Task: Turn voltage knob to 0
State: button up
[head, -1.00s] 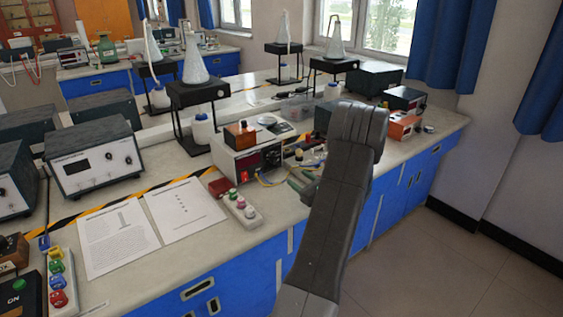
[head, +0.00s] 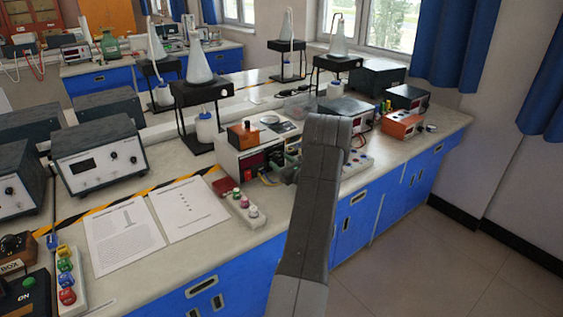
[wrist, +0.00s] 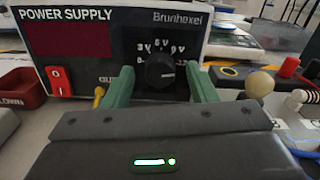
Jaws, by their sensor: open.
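The power supply (wrist: 95,40) fills the upper part of the wrist view, with "POWER SUPPLY" lettering and a dark red display. Its round black voltage knob (wrist: 160,72) sits on the dark panel, below 3 V, 6 V and 9 V marks. A small pale pointer mark shows on the knob's right side; its exact setting is hard to read. My gripper (wrist: 159,68) is open, its green fingers on the left and right of the knob, with gaps visible. In the head view the power supply (head: 229,160) stands on the bench; my arm hides the knob there.
A red rocker switch (wrist: 59,81) is left of the knob. A pale round ball (wrist: 259,84) and a red-capped terminal (wrist: 289,66) are at the right. A red tray (wrist: 20,88) lies at the left. Paper sheets (head: 122,235) cover the bench in front.

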jog(key=shift+w, duration=0.1)
jog(key=c, duration=1)
